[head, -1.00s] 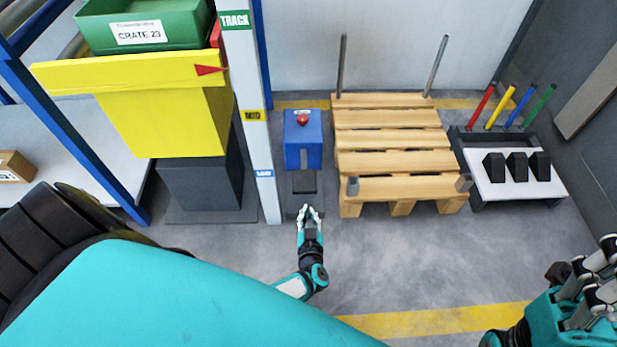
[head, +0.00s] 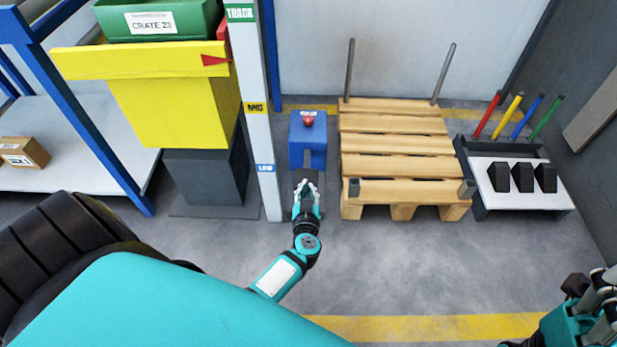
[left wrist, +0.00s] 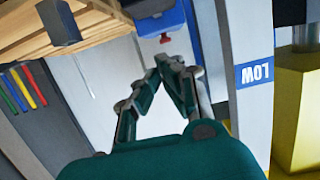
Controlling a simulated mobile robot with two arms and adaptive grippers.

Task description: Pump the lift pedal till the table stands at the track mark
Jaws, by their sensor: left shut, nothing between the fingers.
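The yellow lift table (head: 165,112) stands at the left on a dark column and carries the green crate (head: 190,20) labelled CRATE 23. Its red pointer (head: 215,60) lies between the green TRACK mark (head: 240,13) and the yellow MID mark (head: 256,107) on the white post. The blue pedal unit (head: 308,150) with a red knob (head: 308,121) stands right of the post. My left gripper (head: 306,186) is shut and empty, over the black pedal and hiding most of it; contact cannot be told. My right gripper (head: 594,300) is partly cut off at lower right.
A wooden pallet (head: 398,122) with upright posts stands close right of the pedal unit. A rack (head: 515,203) with coloured handles and several black blocks is farther right. A blue-framed shelf (head: 80,140) with a cardboard box (head: 22,152) is at left. The floor in front is clear.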

